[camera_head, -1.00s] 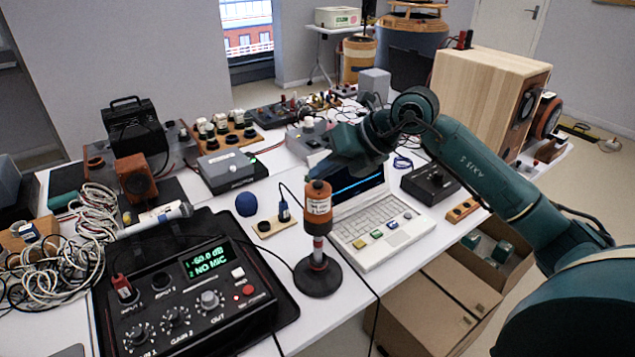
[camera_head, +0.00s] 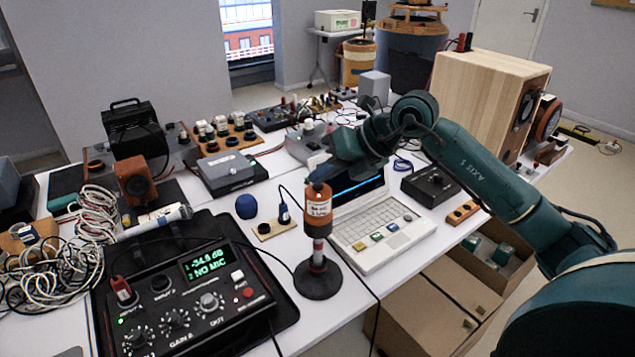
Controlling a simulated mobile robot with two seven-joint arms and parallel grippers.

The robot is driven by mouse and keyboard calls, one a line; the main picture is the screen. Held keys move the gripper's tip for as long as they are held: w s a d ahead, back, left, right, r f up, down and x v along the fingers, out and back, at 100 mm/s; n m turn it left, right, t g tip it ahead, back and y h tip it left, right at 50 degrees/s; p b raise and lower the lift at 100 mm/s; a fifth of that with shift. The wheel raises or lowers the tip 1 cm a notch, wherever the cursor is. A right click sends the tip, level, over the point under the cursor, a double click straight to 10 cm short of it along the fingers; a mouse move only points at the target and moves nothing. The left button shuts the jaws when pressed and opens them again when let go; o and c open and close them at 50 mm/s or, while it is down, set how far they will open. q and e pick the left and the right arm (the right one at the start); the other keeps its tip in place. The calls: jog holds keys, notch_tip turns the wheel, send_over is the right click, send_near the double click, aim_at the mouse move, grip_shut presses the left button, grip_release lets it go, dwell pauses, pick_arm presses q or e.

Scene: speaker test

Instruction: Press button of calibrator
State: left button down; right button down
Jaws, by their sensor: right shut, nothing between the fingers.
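The calibrator (camera_head: 318,207) is an orange cylinder with a dark band and a small label. It sits upright on top of a red-and-white post on a round black base (camera_head: 318,278). My right gripper (camera_head: 317,172) is shut and empty, with its tips right above the calibrator's top. I cannot tell whether the tips touch it, and its button is hidden. The black mixer box (camera_head: 185,300) at the lower left has a green display (camera_head: 206,262) reading about -34.5 dB and NO MIC. My left gripper is not in view.
An open laptop (camera_head: 385,235) stands right behind the calibrator. A blue foam ball (camera_head: 246,206) and a small wooden block (camera_head: 275,229) lie left of it. Tangled white cables (camera_head: 75,245) cover the table's left side. A large wooden speaker (camera_head: 490,95) stands at the back right.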

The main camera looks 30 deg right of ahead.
jog(key=shift+r+p, duration=0.4)
jog(key=shift+r, duration=0.35)
jog(key=shift+r, duration=0.1)
notch_tip(320, 180, up, 6)
jog(key=p, duration=0.4)
